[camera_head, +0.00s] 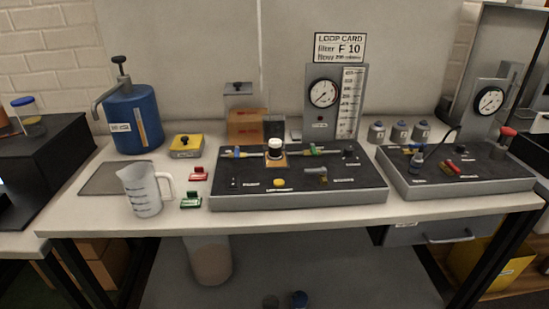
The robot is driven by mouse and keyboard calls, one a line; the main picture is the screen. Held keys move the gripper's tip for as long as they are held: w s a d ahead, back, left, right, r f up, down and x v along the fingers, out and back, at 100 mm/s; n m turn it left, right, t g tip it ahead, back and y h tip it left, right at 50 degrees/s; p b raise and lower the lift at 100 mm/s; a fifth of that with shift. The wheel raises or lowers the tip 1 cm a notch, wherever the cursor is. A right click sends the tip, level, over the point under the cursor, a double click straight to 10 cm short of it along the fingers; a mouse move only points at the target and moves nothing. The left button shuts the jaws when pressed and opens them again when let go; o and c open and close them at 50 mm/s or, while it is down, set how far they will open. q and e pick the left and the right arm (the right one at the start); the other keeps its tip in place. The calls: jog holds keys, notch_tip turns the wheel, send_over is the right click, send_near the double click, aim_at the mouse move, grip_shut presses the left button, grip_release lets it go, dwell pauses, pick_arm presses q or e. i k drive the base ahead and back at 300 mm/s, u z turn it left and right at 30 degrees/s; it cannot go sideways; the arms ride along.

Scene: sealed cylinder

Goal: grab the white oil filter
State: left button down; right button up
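A small white round-topped piece (275,143) stands upright on a tan base near the back of the black-topped panel (299,201). It looks like the white oil filter, though it is too small to be sure. Pipe-like fittings run to its left and right, and nothing covers it from above. A sign reading "LOOP CARD filter F 10" (340,47) is on the wall behind. Neither of my grippers shows in this view.
A clear measuring jug (143,192), a blue tank (133,120) and a yellow box (186,147) stand left of the panel. A gauge board (322,122) rises behind it. A second black-topped panel (455,190) is at the right. The table's front strip is clear.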

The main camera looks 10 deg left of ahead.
aim_at(276, 144)
jog(key=u, duration=3.7)
jog(key=k, duration=2.65)
jog(key=z, duration=1.05)
